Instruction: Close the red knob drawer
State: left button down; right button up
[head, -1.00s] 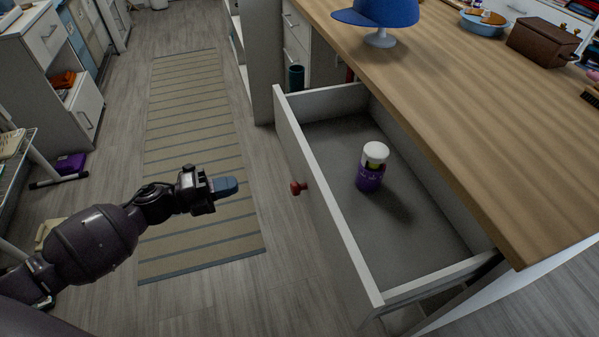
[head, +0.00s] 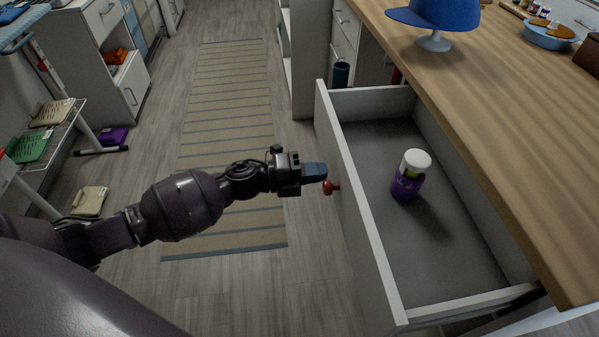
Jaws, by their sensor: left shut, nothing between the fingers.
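The white drawer (head: 364,215) with a red knob (head: 331,187) on its front stands pulled out from under the wooden counter. A purple bottle with a white cap (head: 408,176) stands upright inside it. My left gripper (head: 318,172) is shut and empty. Its blue fingertips are just left of the drawer front, close to the knob and slightly above it in the picture. I cannot tell whether they touch the knob. My right gripper is not in view.
The wooden counter (head: 480,120) above the drawer carries a blue cap on a stand (head: 433,20) and a blue bowl (head: 550,36). A striped rug (head: 225,130) lies on the floor to the left. A wire rack (head: 62,130) stands at far left.

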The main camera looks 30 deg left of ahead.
pick_arm(q)
jog(key=shift+w+d, duration=0.3)
jog(key=shift+d, duration=0.15)
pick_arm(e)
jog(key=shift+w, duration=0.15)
pick_arm(q)
jog(key=shift+w+d, duration=0.1)
jog(key=shift+d, duration=0.1)
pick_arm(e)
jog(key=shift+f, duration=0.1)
pick_arm(q)
jog(key=b+x, duration=0.1)
jog(key=x, duration=1.7)
jog(key=shift+w+d+f, duration=0.1)
jog(key=shift+d+f, duration=0.05)
jog(key=b+x, duration=0.1)
jog(key=x, duration=0.4)
jog(key=shift+w+d, duration=0.15)
jog(key=shift+d, duration=0.05)
jog(key=shift+w+d, duration=0.4)
jog(key=shift+d, duration=0.1)
jog(key=shift+r, duration=0.3)
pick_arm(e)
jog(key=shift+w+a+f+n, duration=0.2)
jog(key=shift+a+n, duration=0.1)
pick_arm(q)
jog(key=shift+r, duration=0.1)
